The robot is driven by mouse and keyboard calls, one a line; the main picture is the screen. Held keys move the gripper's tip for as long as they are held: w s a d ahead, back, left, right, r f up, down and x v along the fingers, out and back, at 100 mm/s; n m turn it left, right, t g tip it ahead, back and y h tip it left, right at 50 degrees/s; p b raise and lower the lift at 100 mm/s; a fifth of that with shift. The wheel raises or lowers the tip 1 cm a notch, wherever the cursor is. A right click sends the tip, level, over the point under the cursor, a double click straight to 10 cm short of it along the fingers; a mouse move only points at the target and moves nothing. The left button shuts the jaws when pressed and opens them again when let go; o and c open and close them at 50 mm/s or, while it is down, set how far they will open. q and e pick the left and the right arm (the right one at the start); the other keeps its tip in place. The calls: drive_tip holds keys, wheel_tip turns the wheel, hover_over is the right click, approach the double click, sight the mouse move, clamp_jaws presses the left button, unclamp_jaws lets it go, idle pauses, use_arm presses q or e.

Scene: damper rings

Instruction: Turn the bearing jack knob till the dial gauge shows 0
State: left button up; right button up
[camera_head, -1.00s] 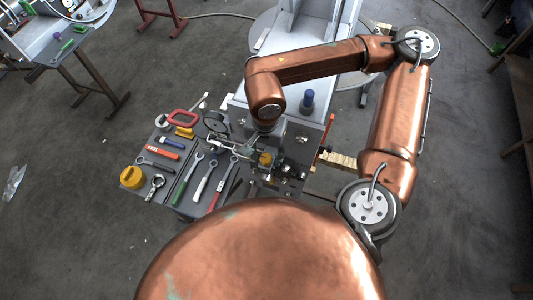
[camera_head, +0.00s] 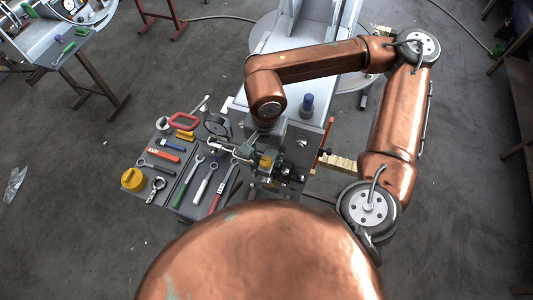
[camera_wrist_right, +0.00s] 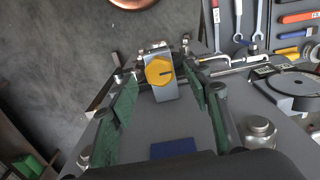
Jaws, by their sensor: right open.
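The yellow bearing jack knob (camera_wrist_right: 159,71) has a dark line on its face and sits on a grey block. It also shows in the head view (camera_head: 265,161), just below my right wrist. My right gripper (camera_wrist_right: 156,76) is open, with its green-padded fingers on either side of the knob; I cannot tell whether they touch it. The dial gauge (camera_wrist_right: 293,88) lies at the right of the wrist view, seen at a slant, and in the head view (camera_head: 215,124) left of my wrist. Its reading is too small to make out. My left gripper is not in view.
A grey tool board (camera_head: 166,190) with wrenches, a red-handled tool (camera_head: 183,119) and a yellow round case (camera_head: 132,179) lies left of the machine. A blue-topped post (camera_head: 307,103) stands right of my wrist. Metal rods run close beside the knob.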

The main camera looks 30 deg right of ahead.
wheel_tip(320, 180, up, 2)
drive_tip(key=shift+r+p, duration=0.1)
drive_tip(key=shift+p, duration=0.5)
drive_tip(key=shift+r+p, duration=1)
drive_tip(key=shift+r, duration=0.95)
drive_tip(key=shift+s+d+f, duration=0.1)
drive_tip(key=shift+s, duration=0.05)
